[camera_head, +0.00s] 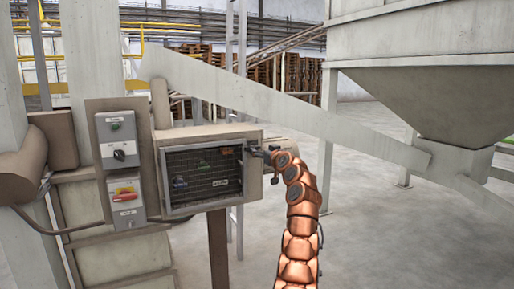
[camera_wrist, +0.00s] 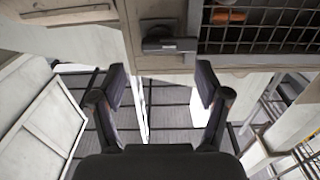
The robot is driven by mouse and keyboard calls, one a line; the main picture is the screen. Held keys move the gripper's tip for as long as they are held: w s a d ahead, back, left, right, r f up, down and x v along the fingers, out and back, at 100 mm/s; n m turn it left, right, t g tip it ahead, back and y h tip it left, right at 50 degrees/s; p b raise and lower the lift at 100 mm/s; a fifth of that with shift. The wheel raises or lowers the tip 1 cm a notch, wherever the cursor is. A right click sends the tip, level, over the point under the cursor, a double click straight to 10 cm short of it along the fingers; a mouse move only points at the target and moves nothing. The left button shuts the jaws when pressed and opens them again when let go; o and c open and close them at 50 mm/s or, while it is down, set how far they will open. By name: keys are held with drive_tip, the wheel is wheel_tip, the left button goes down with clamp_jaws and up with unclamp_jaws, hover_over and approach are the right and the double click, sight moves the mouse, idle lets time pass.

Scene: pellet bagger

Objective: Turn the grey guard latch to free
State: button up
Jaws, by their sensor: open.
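The guard latch (camera_wrist: 170,44) is a dark grey bar handle on the beige frame beside the mesh guard, at the top of the wrist view. Its bar lies crosswise in that view. My gripper (camera_wrist: 161,76) is open and empty, its two black fingers spread to either side below the latch in the picture. I see no contact with the latch. In the head view my gripper (camera_head: 263,153) is at the right edge of the guard box, and it is hard to tell from the latch there.
The mesh guard (camera_head: 203,182) fronts a beige box on a post. Left of it are a grey box with a black knob (camera_head: 118,139) and a red-yellow switch (camera_head: 126,193). A sloping beam (camera_head: 300,122) passes behind. A hopper (camera_head: 440,95) stands right; floor is clear beyond my arm.

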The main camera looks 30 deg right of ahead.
sight(256, 147)
drive_tip(key=w+p, duration=0.3)
drive_tip(key=w, duration=0.1)
drive_tip(key=shift+d+r, duration=0.25)
drive_tip(key=shift+r, duration=0.05)
drive_tip(key=shift+w+f+p, duration=0.3)
drive_tip(key=shift+w+p, duration=0.3)
drive_tip(key=shift+p, duration=0.25)
drive_tip(key=shift+c, duration=0.2)
drive_tip(key=c, duration=1.1)
